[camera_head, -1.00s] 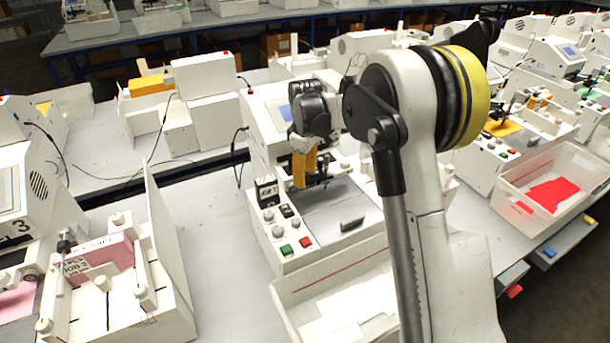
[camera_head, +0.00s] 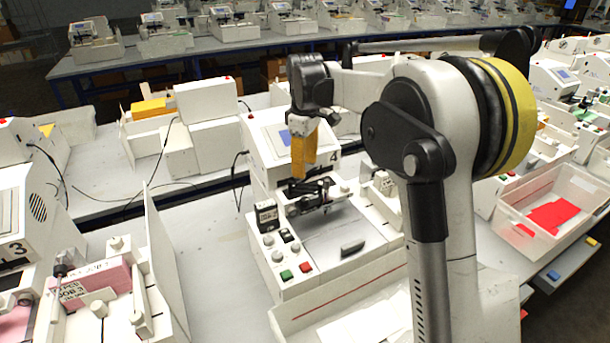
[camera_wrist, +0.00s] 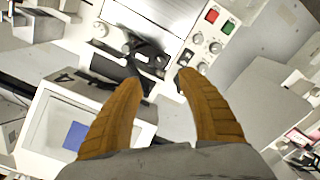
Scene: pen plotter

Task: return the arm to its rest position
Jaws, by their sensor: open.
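My gripper (camera_head: 300,176) hangs from my arm above the middle plotter station, in front of its small screen (camera_head: 284,137). In the wrist view its two orange fingers (camera_wrist: 158,84) are spread apart with nothing between them. The plotter station (camera_head: 330,238) has a dark pen carriage (camera_head: 312,192), a grey bed, and green and red buttons at its front. In the wrist view the carriage (camera_wrist: 140,55) lies beyond the fingertips, and the screen (camera_wrist: 75,135) is at lower left. I cannot tell the exact gap between fingers and carriage.
An open tray (camera_head: 345,305) with white sheets stands in front of the station. A clear bin (camera_head: 555,205) with red sheets is at right. The bench between (camera_head: 215,270) is clear.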

